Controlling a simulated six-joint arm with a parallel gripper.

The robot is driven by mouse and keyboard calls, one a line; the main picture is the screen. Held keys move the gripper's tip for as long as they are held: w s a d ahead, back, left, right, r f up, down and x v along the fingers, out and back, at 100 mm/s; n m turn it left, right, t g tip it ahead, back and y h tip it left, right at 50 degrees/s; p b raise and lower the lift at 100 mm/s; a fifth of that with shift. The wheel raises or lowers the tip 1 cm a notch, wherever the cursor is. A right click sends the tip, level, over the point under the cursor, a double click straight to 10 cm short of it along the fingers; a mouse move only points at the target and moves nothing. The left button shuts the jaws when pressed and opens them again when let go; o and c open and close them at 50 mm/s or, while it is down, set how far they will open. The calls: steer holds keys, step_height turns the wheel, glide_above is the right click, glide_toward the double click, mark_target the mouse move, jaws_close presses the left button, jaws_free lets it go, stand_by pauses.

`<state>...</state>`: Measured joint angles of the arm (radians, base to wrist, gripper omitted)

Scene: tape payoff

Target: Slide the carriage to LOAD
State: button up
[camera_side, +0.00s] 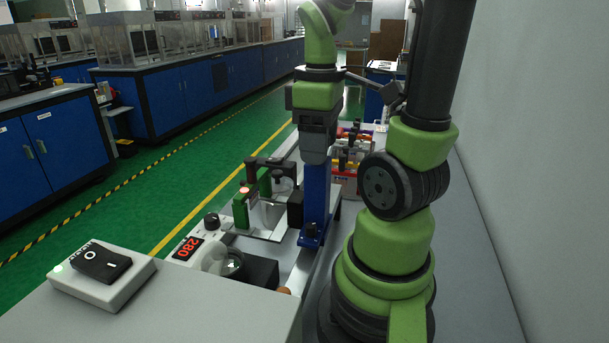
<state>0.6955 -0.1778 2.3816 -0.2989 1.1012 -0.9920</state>
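A fixture with green upright plates (241,211) and a black arm (268,162) stands on the bench left of my gripper. It may include the carriage, but I cannot tell which part is the carriage, and no LOAD mark is readable. A red light (244,190) shows on the near green plate. My gripper (315,158) points down, its dark body directly above or in front of a tall blue post (315,205). Its fingertips cannot be made out against the post, nor can I tell whether it touches it.
A red display (187,249) reads 280 near a white roll (214,258) and a black block (258,273). A rocker switch box (104,277) sits at the front left. Red and white items (347,160) stand behind the post. A wall (540,150) bounds the right.

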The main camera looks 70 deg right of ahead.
steer(key=shift+r, duration=3.5)
steer(key=shift+w+a, duration=0.25)
steer(key=shift+a, duration=0.1)
steer(key=w+a+m+t+y, duration=0.2)
steer(key=a+m+t, duration=0.2)
steer(key=a+t, duration=0.3)
steer(key=a, duration=0.5)
